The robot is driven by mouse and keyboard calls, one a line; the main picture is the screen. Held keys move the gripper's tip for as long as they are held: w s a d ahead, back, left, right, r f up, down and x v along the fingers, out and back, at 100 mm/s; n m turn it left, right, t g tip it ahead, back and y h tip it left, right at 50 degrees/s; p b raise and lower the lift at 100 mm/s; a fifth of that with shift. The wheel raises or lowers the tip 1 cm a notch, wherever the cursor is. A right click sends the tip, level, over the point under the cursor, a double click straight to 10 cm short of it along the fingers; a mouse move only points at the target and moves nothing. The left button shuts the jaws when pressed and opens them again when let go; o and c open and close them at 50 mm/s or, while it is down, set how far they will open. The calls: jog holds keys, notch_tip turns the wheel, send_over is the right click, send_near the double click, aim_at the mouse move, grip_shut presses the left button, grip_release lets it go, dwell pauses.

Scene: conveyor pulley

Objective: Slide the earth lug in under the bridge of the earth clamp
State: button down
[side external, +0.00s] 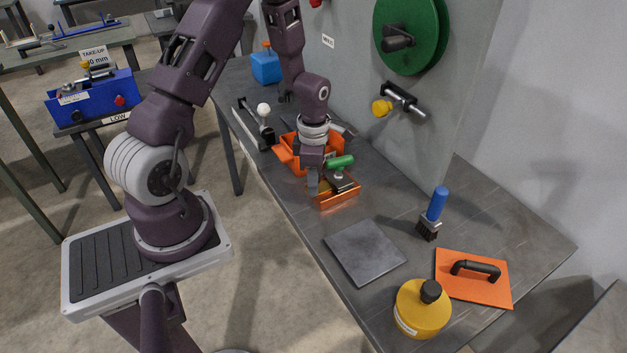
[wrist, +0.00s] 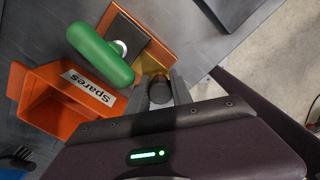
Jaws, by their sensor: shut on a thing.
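The earth clamp looks to be the orange-copper fixture (side external: 338,197) with a dark block and a thick green handle (side external: 341,161). In the wrist view its copper base (wrist: 154,33) and green handle (wrist: 100,53) show at upper left. The handle covers part of the block, and I cannot make out the bridge opening. My gripper (side external: 314,190) is low at the fixture's left side. In the wrist view my gripper (wrist: 163,90) is shut on a dark round piece (wrist: 159,92), apparently the earth lug's grip. A brassy part shows just beyond it; whether it is under the bridge cannot be told.
An orange "Spares" bin (wrist: 42,94) stands close beside the clamp. On the bench are a grey plate (side external: 364,252), a blue-handled brush (side external: 433,214), an orange float (side external: 474,278) and a yellow bottle (side external: 422,308). A grey upright panel (side external: 440,110) borders the back.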

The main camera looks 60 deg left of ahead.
jog(key=c, duration=1.3)
grip_release()
jog(key=shift+r, duration=0.15)
jog(key=shift+r, duration=1.5)
jog(key=shift+r, duration=0.1)
jog(key=o, duration=0.6)
jog(key=shift+c, duration=0.2)
jog(key=o, duration=0.4)
